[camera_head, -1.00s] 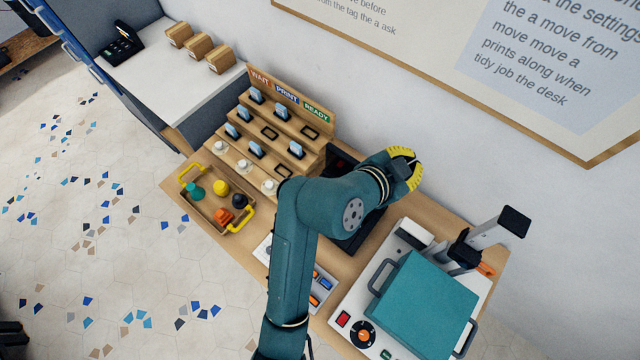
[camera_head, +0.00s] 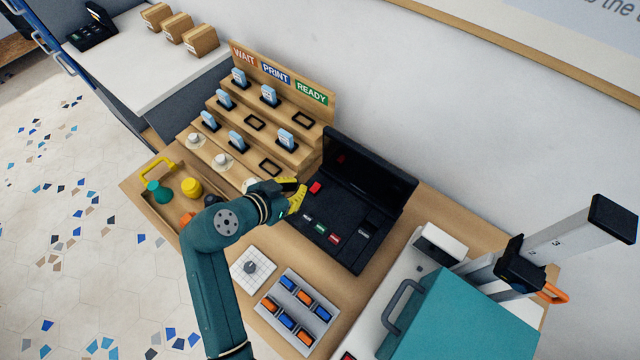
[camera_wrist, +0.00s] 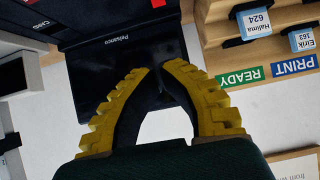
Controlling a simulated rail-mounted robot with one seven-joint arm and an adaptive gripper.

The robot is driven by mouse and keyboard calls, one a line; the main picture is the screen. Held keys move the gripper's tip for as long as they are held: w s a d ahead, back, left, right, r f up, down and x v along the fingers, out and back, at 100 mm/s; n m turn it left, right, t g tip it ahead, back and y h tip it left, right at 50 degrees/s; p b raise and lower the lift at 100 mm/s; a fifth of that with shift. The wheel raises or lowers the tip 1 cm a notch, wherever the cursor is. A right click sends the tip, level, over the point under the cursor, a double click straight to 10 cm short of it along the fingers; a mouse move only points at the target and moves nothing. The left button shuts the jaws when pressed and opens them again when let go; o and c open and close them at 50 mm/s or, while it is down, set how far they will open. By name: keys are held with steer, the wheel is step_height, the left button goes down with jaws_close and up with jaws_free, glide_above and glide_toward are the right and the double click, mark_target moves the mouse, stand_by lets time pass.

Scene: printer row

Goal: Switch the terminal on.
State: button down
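The terminal (camera_head: 343,209) is a black unit with a raised, dark screen (camera_head: 370,165), a red button (camera_head: 315,187) at the left of its deck and several small keys along the front. My gripper (camera_head: 300,192) is just left of the red button, over the terminal's left edge; whether it touches is unclear. In the wrist view, the yellow-backed fingers converge at the tips (camera_wrist: 160,70), apparently shut and empty, in front of the terminal's dark upright part (camera_wrist: 105,60). Part of the red button (camera_wrist: 158,3) shows at the top edge there.
A stepped wooden rack (camera_head: 262,125) with blue-white cards stands left of the terminal. A tray (camera_head: 160,207) of coloured knobs is at the left. A switch panel (camera_head: 297,312) and a dial plate (camera_head: 252,268) lie in front. A teal press (camera_head: 465,310) stands at the right.

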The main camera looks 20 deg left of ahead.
steer(key=b, duration=0.3)
glide_above(320, 190)
step_height(320, 190, down, 6)
steer(key=shift+f, duration=0.25)
step_height(320, 190, down, 3)
steer(key=shift+f+b, duration=0.1)
steer(key=shift+b, duration=0.6)
steer(key=shift+w, duration=0.15)
